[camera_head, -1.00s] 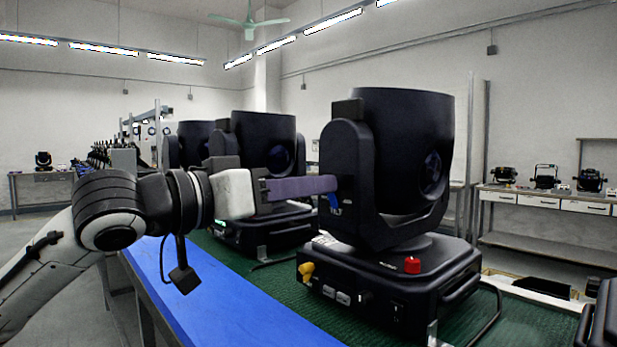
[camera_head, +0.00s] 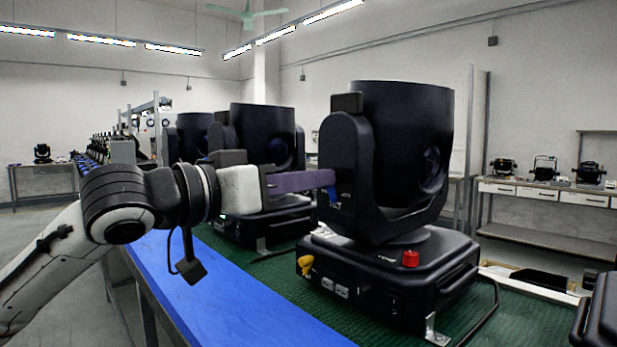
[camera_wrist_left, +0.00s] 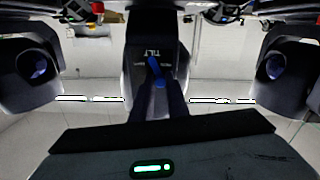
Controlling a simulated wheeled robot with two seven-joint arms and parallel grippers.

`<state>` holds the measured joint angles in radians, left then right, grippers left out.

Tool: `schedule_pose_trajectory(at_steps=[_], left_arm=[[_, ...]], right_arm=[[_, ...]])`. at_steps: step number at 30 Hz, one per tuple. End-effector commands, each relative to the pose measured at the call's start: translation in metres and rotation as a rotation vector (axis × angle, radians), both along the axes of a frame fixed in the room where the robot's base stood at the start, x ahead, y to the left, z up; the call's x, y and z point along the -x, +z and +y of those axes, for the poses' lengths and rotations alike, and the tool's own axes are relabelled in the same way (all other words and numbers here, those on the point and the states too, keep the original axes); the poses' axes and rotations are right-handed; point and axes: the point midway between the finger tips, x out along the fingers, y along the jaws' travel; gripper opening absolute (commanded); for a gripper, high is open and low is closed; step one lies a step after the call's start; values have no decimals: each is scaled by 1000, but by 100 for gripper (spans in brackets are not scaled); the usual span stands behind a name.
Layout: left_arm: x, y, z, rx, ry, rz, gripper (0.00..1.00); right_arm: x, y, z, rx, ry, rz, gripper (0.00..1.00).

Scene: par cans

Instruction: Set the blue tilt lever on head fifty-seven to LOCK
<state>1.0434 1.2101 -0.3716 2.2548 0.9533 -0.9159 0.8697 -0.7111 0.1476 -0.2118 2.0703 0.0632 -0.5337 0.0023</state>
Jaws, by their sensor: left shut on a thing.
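The moving-head light (camera_head: 385,175) with the blue tilt lever stands upright on the green-topped bench in the head view. The blue lever (camera_head: 333,193) is on the side of its yoke arm, facing my left arm. My left gripper (camera_head: 329,179) reaches it from the left, and its fingers are shut on the lever. In the left wrist view the blue lever (camera_wrist_left: 154,68) rises between the dark fingertips (camera_wrist_left: 156,88), leaning slightly left at its top, under the word TILT. Smaller words beside it are too blurred to read. No head number is legible. My right gripper is not in view.
Other moving-head lights (camera_head: 262,150) stand behind in a row, one close beyond my left gripper. A blue strip (camera_head: 215,290) runs along the bench's near edge.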

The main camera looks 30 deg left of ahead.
Motion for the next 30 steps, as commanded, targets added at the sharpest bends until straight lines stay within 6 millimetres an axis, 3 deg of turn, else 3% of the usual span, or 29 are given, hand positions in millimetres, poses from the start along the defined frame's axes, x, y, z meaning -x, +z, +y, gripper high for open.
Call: schedule_pose_trajectory(at_steps=[30], left_arm=[[7,3,-22,-788,6,-274,0]], right_arm=[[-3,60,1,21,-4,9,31]])
